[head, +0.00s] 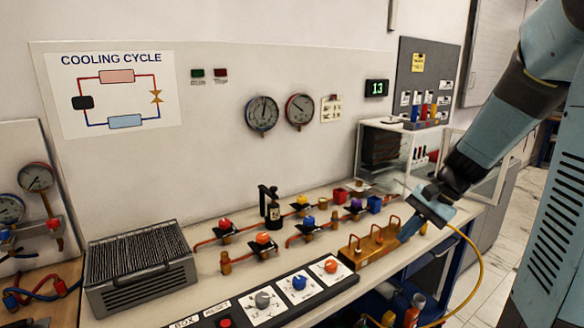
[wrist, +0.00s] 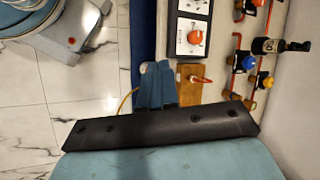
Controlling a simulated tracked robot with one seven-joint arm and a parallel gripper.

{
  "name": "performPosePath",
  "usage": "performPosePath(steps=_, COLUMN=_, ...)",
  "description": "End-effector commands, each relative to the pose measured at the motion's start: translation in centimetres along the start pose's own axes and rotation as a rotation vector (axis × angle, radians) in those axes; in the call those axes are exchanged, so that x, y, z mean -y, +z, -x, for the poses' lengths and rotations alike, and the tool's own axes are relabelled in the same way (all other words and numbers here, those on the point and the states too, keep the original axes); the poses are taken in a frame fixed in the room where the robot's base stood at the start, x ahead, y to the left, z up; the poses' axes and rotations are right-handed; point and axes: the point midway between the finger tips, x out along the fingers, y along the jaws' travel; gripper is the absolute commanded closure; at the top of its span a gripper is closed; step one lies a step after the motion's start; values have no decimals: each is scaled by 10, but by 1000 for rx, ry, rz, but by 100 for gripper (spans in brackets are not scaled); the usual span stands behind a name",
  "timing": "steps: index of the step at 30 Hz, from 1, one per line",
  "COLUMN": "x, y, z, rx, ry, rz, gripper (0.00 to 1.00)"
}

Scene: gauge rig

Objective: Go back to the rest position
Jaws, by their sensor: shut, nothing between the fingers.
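My gripper (head: 408,228) is over the right end of the bench (head: 225,290) in the head view, fingers pointing down and to the left. Its blue fingers are shut with nothing held, just right of a brass block with orange handles (head: 370,245). I cannot tell whether they touch the block. In the wrist view the shut fingers (wrist: 155,75) show left of the brass block (wrist: 198,88). A yellow cable hangs by the gripper.
A panel with blue, red and grey knobs (head: 298,284) lies along the bench front. Valves on copper pipes (head: 308,222) and a black bottle-like part (head: 272,210) stand behind. A glass-sided case (head: 385,145) is at the back right. Open tiled floor (wrist: 60,100) lies left in the wrist view.

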Motion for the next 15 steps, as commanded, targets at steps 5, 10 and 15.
performPosePath(steps=5, x=3, y=37, z=16, rx=-97, ry=89, rz=155, gripper=100)
performPosePath(steps=10, x=1, y=68, z=31, rx=-192, ry=163, rz=295, gripper=100)
performPosePath(steps=15, x=-4, y=96, z=46, rx=-292, ry=226, rz=433, gripper=100)
